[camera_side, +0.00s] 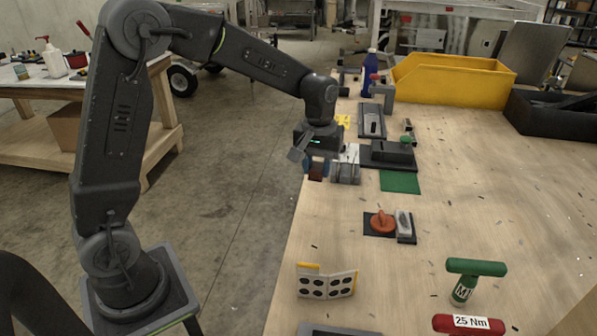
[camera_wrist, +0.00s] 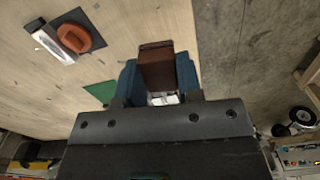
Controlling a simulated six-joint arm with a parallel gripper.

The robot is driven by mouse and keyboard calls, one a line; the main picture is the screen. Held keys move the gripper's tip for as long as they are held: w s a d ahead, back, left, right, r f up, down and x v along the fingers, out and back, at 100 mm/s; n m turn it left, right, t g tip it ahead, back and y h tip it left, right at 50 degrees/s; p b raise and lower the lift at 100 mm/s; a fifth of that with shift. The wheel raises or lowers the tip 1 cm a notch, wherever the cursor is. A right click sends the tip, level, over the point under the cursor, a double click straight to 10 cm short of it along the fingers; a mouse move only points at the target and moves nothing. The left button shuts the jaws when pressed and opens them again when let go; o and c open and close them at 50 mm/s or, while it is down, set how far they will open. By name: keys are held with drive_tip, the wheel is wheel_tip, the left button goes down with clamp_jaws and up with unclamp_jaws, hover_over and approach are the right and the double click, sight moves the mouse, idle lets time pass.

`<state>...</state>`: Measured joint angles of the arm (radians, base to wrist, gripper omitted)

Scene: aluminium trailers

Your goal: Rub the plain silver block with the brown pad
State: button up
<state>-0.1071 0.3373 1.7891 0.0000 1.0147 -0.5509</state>
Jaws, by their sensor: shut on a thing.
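My gripper (camera_side: 317,167) has blue fingertips and is shut on the brown pad (camera_side: 316,172), near the left edge of the bench. In the wrist view the brown pad (camera_wrist: 157,64) sits between the two blue fingers of my gripper (camera_wrist: 158,78) and sticks out past them. A silver block (camera_side: 345,170) stands just right of the pad in the side view. I cannot tell whether pad and block touch. A small pale silver part (camera_wrist: 163,99) shows between the fingers in the wrist view; the rest is hidden.
A dark mat with an orange knobbed piece (camera_side: 382,222) and a pale grey block (camera_side: 404,224) lies nearer the camera. A green mat (camera_side: 400,181) and dark fixtures (camera_side: 392,153) stand right of the silver block. A yellow bin (camera_side: 453,82) is at the back. The right bench is mostly clear.

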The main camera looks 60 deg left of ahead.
drive_tip(key=w+d+m, duration=0.4)
drive_tip(key=w+d, duration=0.1)
drive_tip(key=w, duration=0.5)
drive_tip(key=m, duration=0.4)
hover_over(403, 212)
drive_tip(key=f, duration=0.2)
drive_tip(key=shift+w+a+f, duration=0.1)
drive_tip(key=shift+a+f, duration=0.05)
drive_tip(key=shift+f, duration=1.2)
drive_tip(key=shift+w+a+f, duration=0.1)
drive_tip(key=shift+f, duration=1.25)
drive_tip(key=shift+s+d+f, duration=0.25)
drive_tip(key=shift+f, duration=0.4)
drive_tip(key=shift+s+d+f, duration=0.25)
drive_tip(key=shift+f, duration=0.4)
drive_tip(key=shift+c, duration=0.3)
drive_tip(key=shift+s+d, duration=2.05)
drive_tip(key=shift+s, duration=0.05)
drive_tip(key=shift+w+a, duration=2.3)
drive_tip(key=shift+w+a+r, duration=0.15)
drive_tip(key=shift+r, duration=0.5)
drive_tip(key=shift+w+a+r, duration=0.1)
drive_tip(key=shift+r, duration=0.5)
wheel_tip(403, 212, up, 6)
drive_tip(key=shift+f, duration=0.1)
